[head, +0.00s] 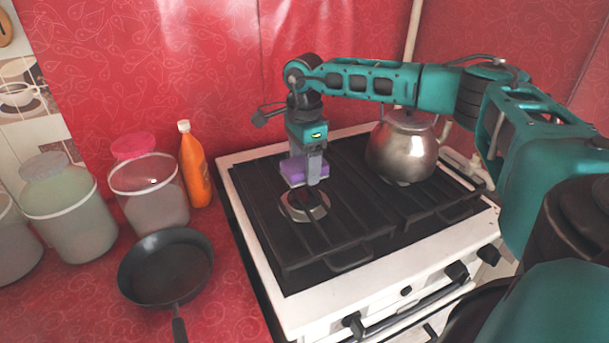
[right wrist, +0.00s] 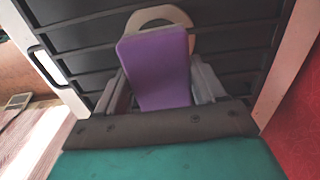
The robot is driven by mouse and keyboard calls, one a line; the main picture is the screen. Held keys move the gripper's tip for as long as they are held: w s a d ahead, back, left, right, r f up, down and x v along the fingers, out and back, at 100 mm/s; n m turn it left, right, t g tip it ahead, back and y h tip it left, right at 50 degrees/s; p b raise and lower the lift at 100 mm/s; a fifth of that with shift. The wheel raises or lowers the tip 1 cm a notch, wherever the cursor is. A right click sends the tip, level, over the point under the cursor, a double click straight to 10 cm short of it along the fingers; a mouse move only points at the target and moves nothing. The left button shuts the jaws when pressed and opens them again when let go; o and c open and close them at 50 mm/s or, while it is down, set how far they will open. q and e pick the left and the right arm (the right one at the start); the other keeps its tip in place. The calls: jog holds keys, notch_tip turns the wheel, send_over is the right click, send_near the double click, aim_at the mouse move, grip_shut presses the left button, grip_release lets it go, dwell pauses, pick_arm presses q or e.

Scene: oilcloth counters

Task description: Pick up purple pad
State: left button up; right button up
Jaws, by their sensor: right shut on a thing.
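The purple pad (head: 293,171) is at my right gripper (head: 313,175), over the left rear part of the stove in the head view. In the right wrist view the purple pad (right wrist: 158,68) stands out between the two fingers of my right gripper (right wrist: 160,88), which is shut on it. The gripper points down, and its fingers hide part of the pad. I cannot tell whether the pad touches the stove grate. My left gripper is not in view.
A steel kettle (head: 402,148) stands on the stove grate (head: 345,225) to the right. A round burner (head: 304,206) lies just below the gripper. An orange bottle (head: 195,165), lidded jars (head: 148,190) and a black pan (head: 166,268) occupy the red counter at left.

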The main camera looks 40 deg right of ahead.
aim_at(304, 162)
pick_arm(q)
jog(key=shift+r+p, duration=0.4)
pick_arm(e)
notch_tip(304, 162, up, 16)
jog(key=shift+f, duration=0.15)
